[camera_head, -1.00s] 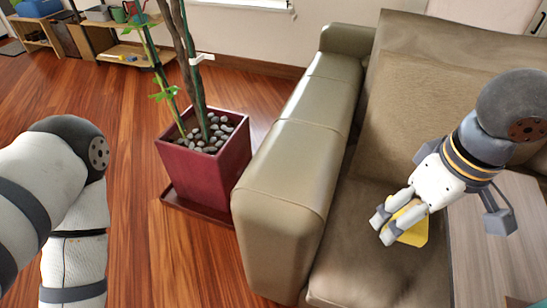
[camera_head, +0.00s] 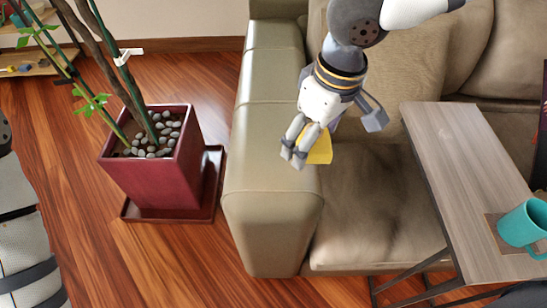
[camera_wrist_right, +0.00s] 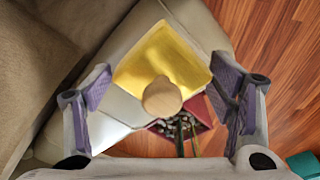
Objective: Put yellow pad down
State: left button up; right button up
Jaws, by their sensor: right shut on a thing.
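The yellow pad (camera_head: 320,150) is in my right gripper (camera_head: 296,149), above the inner edge of the sofa's left armrest (camera_head: 265,195). In the right wrist view it is a yellow square (camera_wrist_right: 165,52) with a round wooden knob (camera_wrist_right: 162,97) facing the camera. The purple-padded fingers of my right gripper (camera_wrist_right: 170,100) stand on either side of it. I cannot tell whether the pad touches the sofa. My left arm shows only at the left edge of the head view, and its gripper is out of view.
A grey wooden side table (camera_head: 450,150) stands at the right, with a teal mug (camera_head: 522,228) on a brown coaster (camera_head: 497,230). A red planter (camera_head: 155,170) with pebbles and stalks stands left of the armrest. The sofa seat (camera_head: 375,205) has bare room.

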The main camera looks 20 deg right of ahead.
jog(key=b, duration=0.1)
send_over(276, 170)
jog(key=f, duration=0.6)
jog(key=shift+s+d+f, duration=0.3)
jog(key=shift+s+d, duration=0.05)
pick_arm(q)
jog(key=shift+g, duration=0.6)
jog(key=shift+s+f+b, duration=0.35)
jog(key=shift+s+f, duration=1.05)
jog(key=shift+f, duration=0.05)
pick_arm(e)
jog(key=shift+w+a+f, duration=0.1)
jog(key=shift+a+f, duration=0.05)
jog(key=shift+f, duration=0.7)
jog(key=shift+w+a+f, duration=0.1)
jog(key=shift+f, duration=0.75)
jog(key=shift+f, duration=0.15)
jog(key=o, duration=1.1)
pick_arm(q)
jog(key=shift+w+r+t+p, duration=0.4)
jog(key=shift+w+r+p, duration=0.45)
jog(key=shift+w+r, duration=0.2)
pick_arm(e)
notch_tip(276, 170, up, 12)
jog(key=s, duration=0.1)
jog(key=shift+s+d, duration=0.2)
jog(key=shift+d, duration=0.2)
